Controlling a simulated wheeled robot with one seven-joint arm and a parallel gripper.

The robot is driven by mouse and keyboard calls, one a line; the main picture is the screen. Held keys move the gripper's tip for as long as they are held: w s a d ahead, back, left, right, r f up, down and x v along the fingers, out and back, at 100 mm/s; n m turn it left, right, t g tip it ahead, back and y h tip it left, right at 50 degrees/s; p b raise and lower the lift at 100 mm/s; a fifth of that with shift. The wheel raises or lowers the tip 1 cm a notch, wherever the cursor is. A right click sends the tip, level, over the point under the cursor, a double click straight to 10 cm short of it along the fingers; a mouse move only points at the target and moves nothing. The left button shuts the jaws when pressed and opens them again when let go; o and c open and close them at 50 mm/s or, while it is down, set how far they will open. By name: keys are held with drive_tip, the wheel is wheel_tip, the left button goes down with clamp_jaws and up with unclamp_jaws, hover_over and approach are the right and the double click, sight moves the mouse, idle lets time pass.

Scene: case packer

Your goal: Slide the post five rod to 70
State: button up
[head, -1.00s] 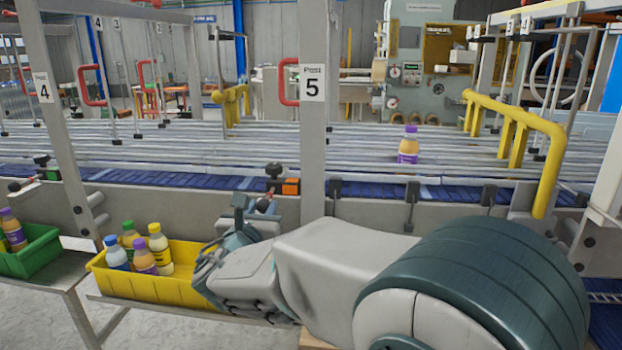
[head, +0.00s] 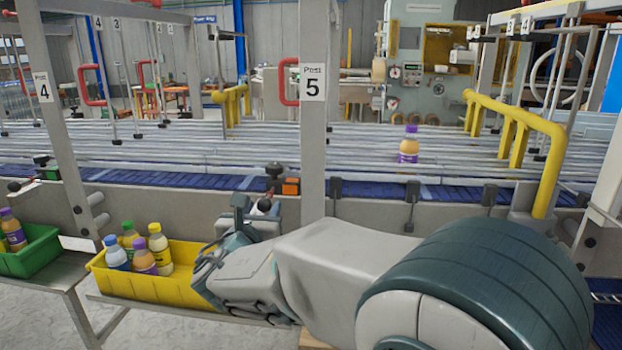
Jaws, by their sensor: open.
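The post with the "Post 5" sign (head: 312,82) stands upright in the middle of the head view. Just left of its foot, an orange block (head: 290,187) with a black knob (head: 274,170) sits at the conveyor's near edge. A short rod with a red part (head: 269,194) slopes from this block down to the left. My gripper (head: 252,208) is open at the rod's near end. I cannot tell whether the fingers touch the rod or stand around it. No scale or number 70 can be read. My wrist and arm hide the area below.
A yellow bin (head: 130,287) with several bottles lies left of and partly behind my gripper. A green bin (head: 40,256) is farther left. A bottle (head: 409,148) stands on the conveyor behind the rails. A yellow guard (head: 545,165) rises at right.

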drive_tip(key=s, duration=0.6)
drive_tip(key=shift+s+a+b, duration=0.25)
drive_tip(key=shift+s+b, duration=0.05)
drive_tip(key=shift+b, duration=0.05)
drive_tip(key=s+d+f+m+g+h, duration=0.25)
drive_tip(key=d+m, duration=0.25)
drive_tip(key=d, duration=0.3)
drive_tip(key=s+d+f+m+g+h, duration=0.1)
drive_tip(key=d+f+m+g, duration=0.25)
drive_tip(key=d+m, duration=0.35)
drive_tip(key=s+d+f+m+g+h, duration=0.2)
drive_tip(key=d+f+m+g, duration=0.15)
drive_tip(key=d, duration=0.65)
drive_tip(key=s+d+f+m+g+y, duration=0.1)
drive_tip(key=s+f+m+g+y, duration=0.1)
drive_tip(key=s+m, duration=0.5)
drive_tip(key=s+d+f+m+g+y, duration=0.2)
drive_tip(key=s+m, duration=0.5)
drive_tip(key=m, duration=0.5)
wheel_tip(320, 180, down, 3)
drive_tip(key=g+y, duration=0.1)
drive_tip(key=y, duration=0.1)
drive_tip(key=shift+m+y, duration=0.35)
